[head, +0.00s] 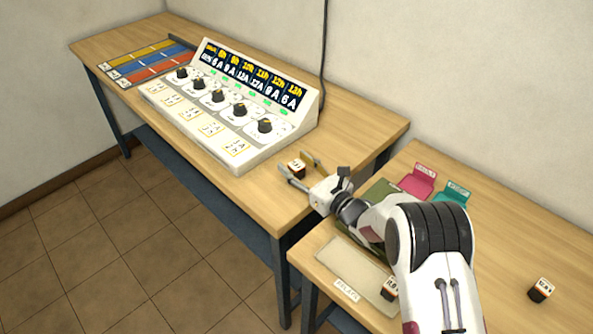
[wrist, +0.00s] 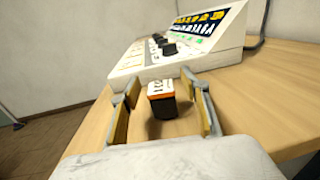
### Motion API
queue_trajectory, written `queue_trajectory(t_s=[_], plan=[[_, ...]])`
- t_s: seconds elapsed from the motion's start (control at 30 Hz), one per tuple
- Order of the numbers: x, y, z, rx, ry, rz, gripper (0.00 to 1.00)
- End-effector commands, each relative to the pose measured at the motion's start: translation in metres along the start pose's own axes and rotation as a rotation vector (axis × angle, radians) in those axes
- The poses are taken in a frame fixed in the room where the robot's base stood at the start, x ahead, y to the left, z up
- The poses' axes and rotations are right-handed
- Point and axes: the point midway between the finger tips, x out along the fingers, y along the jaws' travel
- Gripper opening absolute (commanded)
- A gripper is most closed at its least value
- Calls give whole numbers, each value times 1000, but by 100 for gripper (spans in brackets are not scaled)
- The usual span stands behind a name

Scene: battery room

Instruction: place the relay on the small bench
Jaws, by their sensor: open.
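A small black relay (head: 297,169) with a white top and an orange band stands on the wooden top of the left bench (head: 360,125), near its right end. My gripper (head: 293,160) is open, with one finger on each side of this relay. In the wrist view the relay (wrist: 162,99) stands between the spread fingers (wrist: 160,78), with gaps on both sides. The right-hand bench (head: 510,235), separate from the left one, lies under my arm. A similar block (head: 390,289) is partly hidden by my arm, and another (head: 541,290) stands at the far right.
A white sloped console (head: 235,105) with several black knobs stands left of the relay. Striped strips (head: 145,62) lie at the far left. Pink (head: 418,182) and teal (head: 453,192) labelled holders and a pale labelled mat (head: 345,270) are on the right bench. A gap separates the benches.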

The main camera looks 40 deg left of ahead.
Motion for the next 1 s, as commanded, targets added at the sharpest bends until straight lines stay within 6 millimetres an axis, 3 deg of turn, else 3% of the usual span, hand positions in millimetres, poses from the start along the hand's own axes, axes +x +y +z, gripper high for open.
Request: queue_trajectory(t_s=[0.47, 0.63, 1.0], plan=[[0, 0, 0, 0, 0, 0, 46], [0, 0, 0, 0, 1, 0, 3], [0, 0, 1, 0, 0, 0, 0]])
